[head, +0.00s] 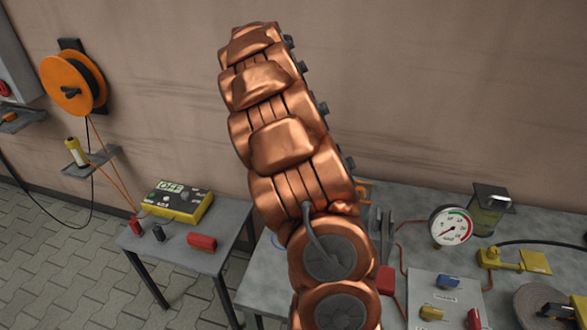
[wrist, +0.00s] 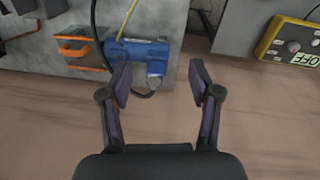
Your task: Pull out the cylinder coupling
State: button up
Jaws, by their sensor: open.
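My gripper (wrist: 160,80) is open and empty in the wrist view, with its two fingers spread apart. Beyond the fingers, to the upper left, is a blue unit (wrist: 137,52) with a small grey metal fitting (wrist: 155,77) at its lower right. A black hose curves beside it and a yellow line runs from its top. I cannot tell for certain which part is the cylinder coupling. In the head view my copper-coloured arm fills the middle and my gripper is not visible.
The head view shows a workbench (head: 265,278) with a pressure gauge (head: 451,225) and a yellow valve (head: 512,259). A side table (head: 160,252) holds a yellow meter (head: 178,202) and a red block (head: 202,242). An orange reel (head: 72,84) hangs on the wall.

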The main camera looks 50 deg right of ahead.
jog(key=shift+m+t+y, duration=0.4)
jog(key=shift+m, duration=0.3)
jog(key=w+d+f, duration=0.1)
jog(key=d+f, duration=0.1)
jog(key=d, duration=0.1)
jog(key=w+d+f+p, duration=0.1)
jog(key=d, duration=0.3)
jog(key=w+d+f, duration=0.1)
jog(key=d+f, duration=0.1)
jog(key=d, duration=0.1)
jog(key=shift+w+d+f, duration=0.1)
jog(key=shift+d+f, duration=0.05)
jog(key=shift+f, duration=0.2)
jog(key=shift+f+b, duration=1.15)
jog(key=shift+f, duration=3.35)
jog(key=shift+w+b, duration=0.1)
jog(key=shift+b, duration=0.3)
jog(key=shift+c, duration=0.3)
grip_shut()
